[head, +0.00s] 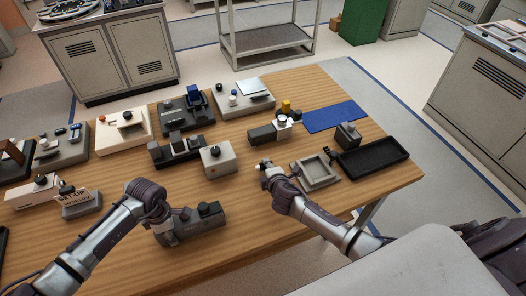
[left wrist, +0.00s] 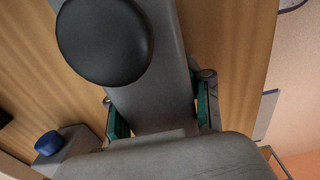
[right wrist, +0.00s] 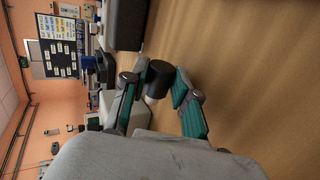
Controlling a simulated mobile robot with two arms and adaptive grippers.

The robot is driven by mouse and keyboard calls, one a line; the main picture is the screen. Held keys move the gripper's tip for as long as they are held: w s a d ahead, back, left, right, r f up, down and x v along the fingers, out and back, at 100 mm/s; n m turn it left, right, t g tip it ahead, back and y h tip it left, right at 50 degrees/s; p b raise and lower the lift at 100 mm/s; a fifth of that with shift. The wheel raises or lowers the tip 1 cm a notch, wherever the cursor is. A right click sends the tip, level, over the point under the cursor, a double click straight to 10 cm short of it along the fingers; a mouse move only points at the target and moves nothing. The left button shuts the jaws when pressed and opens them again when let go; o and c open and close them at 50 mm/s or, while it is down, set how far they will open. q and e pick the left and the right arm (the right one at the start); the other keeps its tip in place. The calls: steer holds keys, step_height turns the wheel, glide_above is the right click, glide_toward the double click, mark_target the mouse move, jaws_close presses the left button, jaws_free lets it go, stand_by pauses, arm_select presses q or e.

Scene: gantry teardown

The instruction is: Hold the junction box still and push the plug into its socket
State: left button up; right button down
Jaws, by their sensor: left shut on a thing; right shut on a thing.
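The junction box, which I take to be the dark grey box with a black round knob (head: 203,228), stands near the front edge of the wooden table. My left gripper (head: 163,226) is shut on its left end. In the left wrist view the grey body (left wrist: 158,62) lies between the teal finger pads, under a large black knob (left wrist: 104,40). My right gripper (head: 265,168) is right of and behind the box, apart from it. In the right wrist view it is shut on a small black cylinder, apparently the plug (right wrist: 157,80). I cannot make out the socket.
A light grey box (head: 218,161) stands behind the junction box. An open grey tray (head: 319,184) and a black tray (head: 374,159) are to the right, with a blue mat (head: 334,116) behind. Several fixtures fill the back and left. Bare wood lies between my grippers.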

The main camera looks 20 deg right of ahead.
steer(key=s+a+t, duration=0.1)
steer(key=s+a, duration=0.1)
steer(key=s, duration=0.2)
steer(key=s+a+n+t+y, duration=0.1)
steer(key=s+a, duration=0.2)
steer(key=s+a+r+t, duration=0.1)
steer(key=s+a, duration=0.2)
steer(key=s, duration=0.1)
steer(key=shift+s+n+y, duration=0.3)
steer(key=shift+a, duration=0.2)
steer(key=shift+a, duration=2.65)
steer(key=shift+a+f, duration=0.1)
steer(key=shift+a, duration=0.95)
steer(key=shift+a, duration=0.65)
steer(key=c, duration=0.8)
jaws_free()
steer(key=shift+d, duration=0.1)
